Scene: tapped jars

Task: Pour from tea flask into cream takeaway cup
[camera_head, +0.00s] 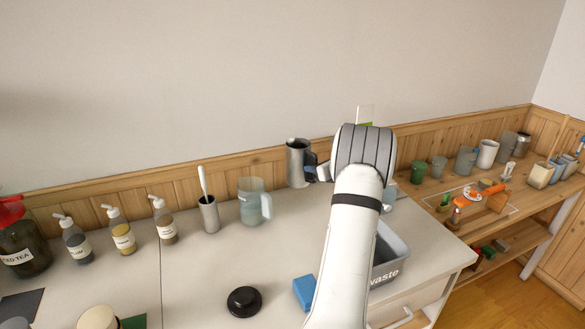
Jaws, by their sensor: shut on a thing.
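A grey metal jug-like vessel, probably the tea flask (297,165), stands upright or is held upright near the back wall of the counter. My gripper (317,172) is at its right side, shut on it, seemingly at the dark handle; my arm hides part of the grip. A cream round object, possibly the cream takeaway cup (98,318), is cut off by the bottom edge at the left. I cannot tell whether the flask touches the counter.
An iced tea jar (25,248), several pump bottles (122,232), a utensil holder (209,214) and a clear jug (253,203) line the back. A black lid (244,300), blue block (304,292) and waste bin (390,258) are nearer. A wooden shelf (510,205) with cups stands right.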

